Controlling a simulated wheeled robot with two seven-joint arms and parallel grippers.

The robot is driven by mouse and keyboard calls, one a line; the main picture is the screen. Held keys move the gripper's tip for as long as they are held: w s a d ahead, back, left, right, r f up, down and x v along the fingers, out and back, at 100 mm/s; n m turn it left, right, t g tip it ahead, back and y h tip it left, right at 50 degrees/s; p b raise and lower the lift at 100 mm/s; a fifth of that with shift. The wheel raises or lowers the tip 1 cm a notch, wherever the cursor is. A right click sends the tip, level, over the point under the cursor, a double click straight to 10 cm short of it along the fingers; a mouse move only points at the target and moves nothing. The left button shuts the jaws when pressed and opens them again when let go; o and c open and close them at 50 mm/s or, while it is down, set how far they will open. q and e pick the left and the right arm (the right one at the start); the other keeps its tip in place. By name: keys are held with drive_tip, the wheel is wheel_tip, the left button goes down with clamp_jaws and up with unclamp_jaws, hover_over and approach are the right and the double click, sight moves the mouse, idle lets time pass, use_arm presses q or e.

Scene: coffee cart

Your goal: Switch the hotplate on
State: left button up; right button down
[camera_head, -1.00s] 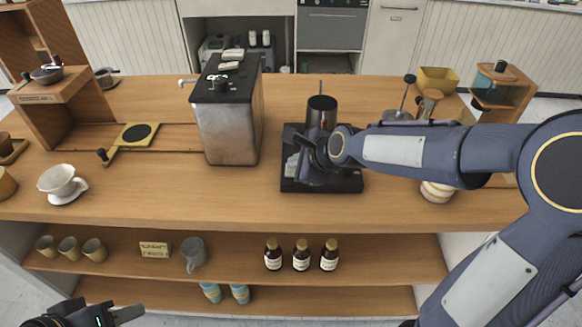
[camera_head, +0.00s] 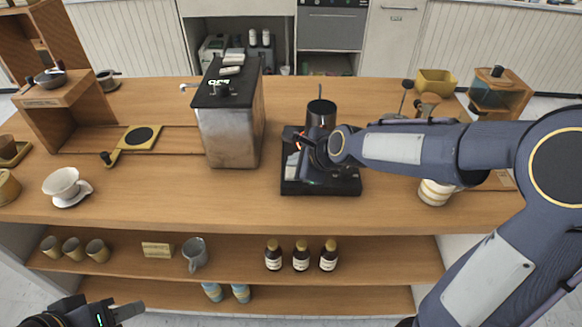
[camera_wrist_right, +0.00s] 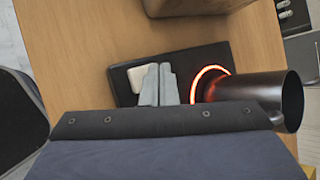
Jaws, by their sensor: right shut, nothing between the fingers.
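The hotplate (camera_head: 343,188) is a flat black slab on the cart's counter. A dark metal pot (camera_head: 321,115) stands on it. In the right wrist view the hotplate (camera_wrist_right: 222,58) has a ring (camera_wrist_right: 207,72) glowing orange-red beside the pot (camera_wrist_right: 275,98). A pale block-like switch (camera_wrist_right: 136,77) sits on the slab. My right gripper (camera_wrist_right: 158,84) is shut and empty, its fingertips over the slab right next to the switch; contact is unclear. In the head view my right gripper (camera_head: 302,168) partly hides the slab. My left gripper (camera_head: 122,312) is low at the left, away from the hotplate.
A steel boxy machine (camera_head: 230,135) stands left of the hotplate. A striped cup (camera_head: 436,192) stands to the right under my right arm. A white dripper (camera_head: 62,184) is at the left. The counter's front strip is clear; bottles (camera_head: 301,257) stand on the shelf below.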

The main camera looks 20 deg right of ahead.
wheel_tip(320, 180, up, 6)
drive_tip(key=p, duration=0.6)
idle(0.4)
drive_tip(key=s+d+n+g, duration=0.1)
drive_tip(key=s+d+n, duration=0.1)
drive_tip(key=s+n, duration=0.8)
drive_tip(key=s+d+r+n+g, duration=0.1)
drive_tip(key=s+d+n, duration=0.2)
drive_tip(key=s+n, duration=0.7)
drive_tip(key=s, duration=0.7)
drive_tip(key=shift+r+g, duration=0.15)
drive_tip(key=shift+g, duration=0.15)
